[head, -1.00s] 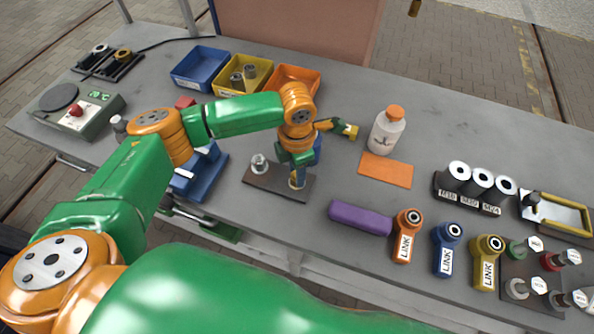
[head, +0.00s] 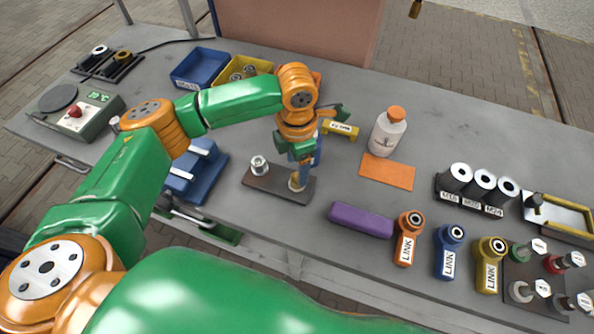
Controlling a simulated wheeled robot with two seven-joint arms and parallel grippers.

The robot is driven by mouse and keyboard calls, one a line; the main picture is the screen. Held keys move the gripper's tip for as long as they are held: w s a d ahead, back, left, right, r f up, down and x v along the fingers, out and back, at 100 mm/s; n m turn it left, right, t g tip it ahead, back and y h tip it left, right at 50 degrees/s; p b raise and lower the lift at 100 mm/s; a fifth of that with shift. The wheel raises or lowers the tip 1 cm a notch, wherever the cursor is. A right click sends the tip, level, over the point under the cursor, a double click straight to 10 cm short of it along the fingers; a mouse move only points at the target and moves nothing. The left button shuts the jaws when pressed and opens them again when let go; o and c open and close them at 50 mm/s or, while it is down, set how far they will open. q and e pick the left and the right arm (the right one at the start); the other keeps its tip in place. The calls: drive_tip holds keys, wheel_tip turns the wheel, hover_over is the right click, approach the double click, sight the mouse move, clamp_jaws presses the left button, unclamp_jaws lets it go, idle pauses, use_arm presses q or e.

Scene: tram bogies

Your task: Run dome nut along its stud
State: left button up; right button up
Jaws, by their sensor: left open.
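A dark plate (head: 264,186) lies on the grey bench and bears two stud positions. A silvery nut (head: 259,165) sits at its left one. At its right one stands a stud with a pale, brass-looking piece (head: 297,182), partly hidden under my left gripper. My left gripper (head: 300,165) points down over this right stud, open, with its fingers close around or just above it. I cannot tell whether they touch it. Which piece is the dome nut is too small to tell. My right gripper is not in view.
A yellow tool (head: 340,128) sits beside my left wrist. A white bottle (head: 387,134) stands by an orange mat (head: 387,171). A purple block (head: 361,219) and several link parts (head: 447,250) are to the right. A blue bin (head: 199,67) stands behind.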

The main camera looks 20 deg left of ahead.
sight(297, 176)
use_arm(q)
wheel_tip(297, 176, up, 4)
drive_tip(key=shift+f, duration=0.1)
